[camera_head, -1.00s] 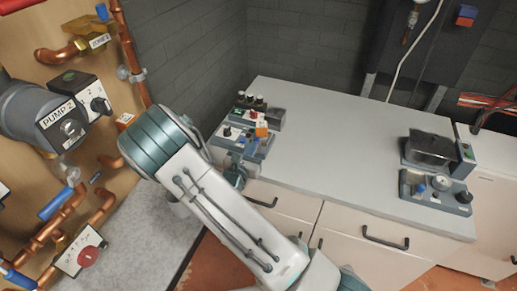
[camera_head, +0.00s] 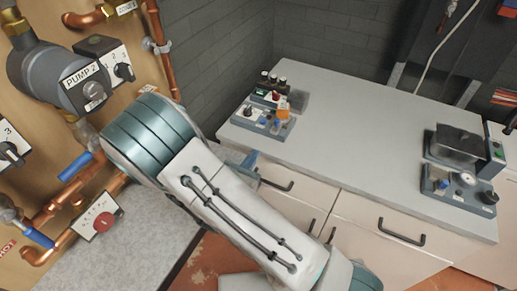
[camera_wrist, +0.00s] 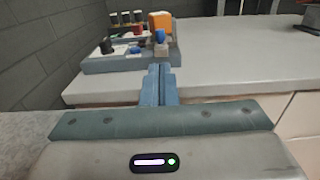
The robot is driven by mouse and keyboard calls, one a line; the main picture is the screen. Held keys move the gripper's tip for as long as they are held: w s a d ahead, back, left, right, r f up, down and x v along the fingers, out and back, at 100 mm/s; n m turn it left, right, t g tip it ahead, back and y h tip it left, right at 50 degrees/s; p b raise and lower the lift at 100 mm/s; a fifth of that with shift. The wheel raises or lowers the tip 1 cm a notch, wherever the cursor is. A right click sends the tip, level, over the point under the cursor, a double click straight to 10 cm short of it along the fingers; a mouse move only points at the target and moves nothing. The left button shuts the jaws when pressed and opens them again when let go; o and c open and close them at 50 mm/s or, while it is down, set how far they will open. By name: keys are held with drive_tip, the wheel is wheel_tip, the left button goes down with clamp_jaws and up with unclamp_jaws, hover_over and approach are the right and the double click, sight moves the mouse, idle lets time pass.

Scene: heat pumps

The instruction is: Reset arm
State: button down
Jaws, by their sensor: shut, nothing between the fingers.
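My gripper (camera_wrist: 159,72) shows in the wrist view with its two blue-grey fingers together and nothing between them. It points toward the left end of the grey-topped bench (camera_wrist: 235,60), where a control box (camera_wrist: 125,60) with knobs and an orange block stands beyond the fingertips. In the head view my arm reaches from the lower right up to the left, and its white and teal links hide most of the gripper. The same control box (camera_head: 264,123) stands on the bench (camera_head: 350,130) to the right of the arm.
A pipe panel on the left carries the PUMP 2 unit (camera_head: 75,80), copper pipes (camera_head: 165,70) and a red knob (camera_head: 103,222), close to my arm. A second device (camera_head: 458,165) stands on the bench's right end. The bench's middle is clear. Drawers with dark handles (camera_head: 400,232) face me.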

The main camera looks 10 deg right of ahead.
drive_tip(key=shift+s+a, duration=0.2)
drive_tip(key=shift+s, duration=0.1)
drive_tip(key=s+d+r+m+g+h, duration=0.1)
drive_tip(key=s+d+r+m+g, duration=0.35)
drive_tip(key=d+m+g, duration=0.3)
drive_tip(key=s+d+r+m+g+h, duration=0.1)
drive_tip(key=s+d+r+m+g, duration=0.2)
drive_tip(key=s+d+m+g, duration=0.45)
drive_tip(key=s+a+r+m+t+y, duration=0.2)
drive_tip(key=s+r+m+y, duration=0.3)
drive_tip(key=r+m+y, duration=0.3)
drive_tip(key=a+m+y, duration=0.1)
drive_tip(key=m+y, duration=0.2)
drive_tip(key=m, duration=0.3)
drive_tip(key=shift+s+a+r+m+t+y, duration=0.15)
drive_tip(key=shift+m+t+y, duration=0.15)
drive_tip(key=shift+t, duration=0.1)
